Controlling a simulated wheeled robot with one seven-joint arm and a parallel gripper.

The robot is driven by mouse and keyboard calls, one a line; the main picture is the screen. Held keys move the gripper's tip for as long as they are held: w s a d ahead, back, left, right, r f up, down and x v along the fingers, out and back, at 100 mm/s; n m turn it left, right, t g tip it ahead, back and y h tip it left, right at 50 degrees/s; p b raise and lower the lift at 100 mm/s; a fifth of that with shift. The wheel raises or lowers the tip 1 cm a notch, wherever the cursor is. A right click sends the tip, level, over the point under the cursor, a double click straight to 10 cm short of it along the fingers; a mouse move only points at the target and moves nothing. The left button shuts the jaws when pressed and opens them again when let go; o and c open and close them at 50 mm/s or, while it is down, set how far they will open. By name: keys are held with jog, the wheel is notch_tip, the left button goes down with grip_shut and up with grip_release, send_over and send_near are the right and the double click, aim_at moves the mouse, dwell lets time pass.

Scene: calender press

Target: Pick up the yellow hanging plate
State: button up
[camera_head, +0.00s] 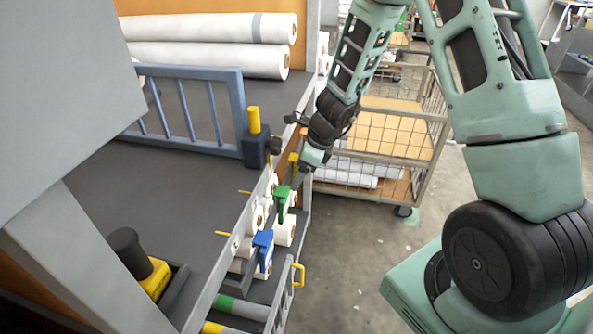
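The yellow hanging plate (293,158) is small in view and hangs on the side rail of the press, behind a green plate (283,198) and a blue plate (263,243). My gripper (302,172) is at the far end of my arm, right beside the yellow plate and pointing down toward the rail. Its fingers are small and dark here and partly merge with the rail. I cannot tell whether they touch the yellow plate or whether they are open.
The press table (170,190) has a blue guard frame (190,72) and white rolls (205,58) behind it. White rolls (285,230) sit below the rail. A yellow handle (299,275) sticks out at the front. A mesh cart (425,170) stands behind my arm. Floor (345,270) is clear right of the press.

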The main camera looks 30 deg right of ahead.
jog(key=shift+c, duration=0.3)
jog(key=c, duration=0.9)
jog(key=shift+r, duration=0.1)
jog(key=shift+s+d+r, duration=0.25)
jog(key=shift+d+r, duration=0.1)
jog(key=shift+r, duration=0.05)
jog(key=s+d+r, duration=0.2)
jog(key=s+d, duration=0.1)
jog(key=s+d+r, duration=0.2)
jog(key=s+d, duration=0.1)
jog(key=s+d+r, duration=0.3)
jog(key=shift+s+d+p, duration=0.1)
jog(key=shift+s+p, duration=0.15)
jog(key=shift+p, duration=0.15)
jog(key=shift+c, duration=1)
